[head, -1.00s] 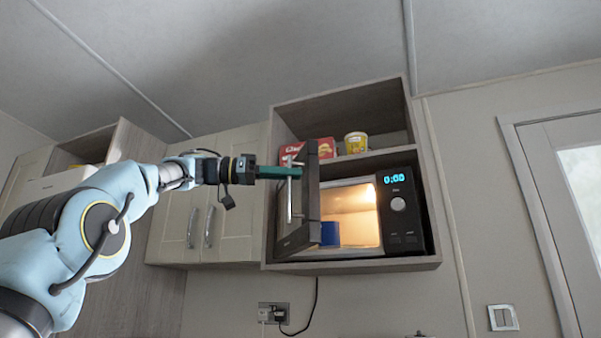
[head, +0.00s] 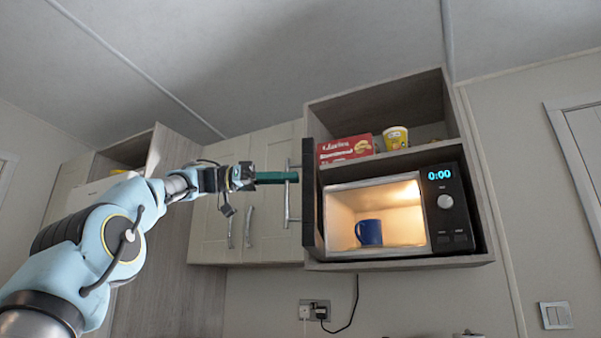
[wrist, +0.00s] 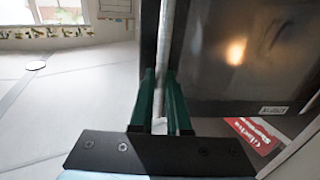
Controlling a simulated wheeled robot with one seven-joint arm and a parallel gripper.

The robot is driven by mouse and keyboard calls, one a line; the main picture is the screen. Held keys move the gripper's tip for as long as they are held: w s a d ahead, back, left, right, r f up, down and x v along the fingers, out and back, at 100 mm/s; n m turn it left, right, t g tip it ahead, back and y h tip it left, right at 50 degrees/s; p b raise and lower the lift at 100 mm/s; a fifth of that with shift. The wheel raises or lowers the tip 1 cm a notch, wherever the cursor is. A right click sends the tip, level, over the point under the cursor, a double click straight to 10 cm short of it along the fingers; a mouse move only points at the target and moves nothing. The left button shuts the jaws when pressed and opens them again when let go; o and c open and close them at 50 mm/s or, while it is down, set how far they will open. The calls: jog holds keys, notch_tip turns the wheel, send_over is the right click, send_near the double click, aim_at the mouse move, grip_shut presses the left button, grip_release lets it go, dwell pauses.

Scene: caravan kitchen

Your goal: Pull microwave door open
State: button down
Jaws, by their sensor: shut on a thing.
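The microwave (head: 447,200) sits in the lower compartment of a wall cabinet, its display reading 0:00. Its dark door (head: 309,195) stands swung wide open on the left, seen nearly edge-on in the head view. The lit cavity holds a blue mug (head: 369,232). My gripper (head: 297,177) is shut on the upright metal door handle (head: 288,205), reaching in from the left. In the wrist view the green fingers (wrist: 160,105) stand on both sides of the handle bar (wrist: 165,50), and the door's dark glass (wrist: 235,50) fills the right.
A red box (head: 345,148) and a yellow tub (head: 395,138) stand on the shelf above the microwave. Closed cupboard doors (head: 215,225) lie behind and left of the open door. A socket with a cable (head: 315,310) is on the wall below.

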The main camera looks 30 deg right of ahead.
jog(key=shift+w+a+p, duration=0.5)
jog(key=shift+w+a, duration=1)
jog(key=shift+w, duration=0.3)
jog(key=c, duration=0.9)
grip_release()
jog(key=p+v, duration=0.3)
jog(key=v, duration=0.7)
jog(key=shift+w+a, duration=0.3)
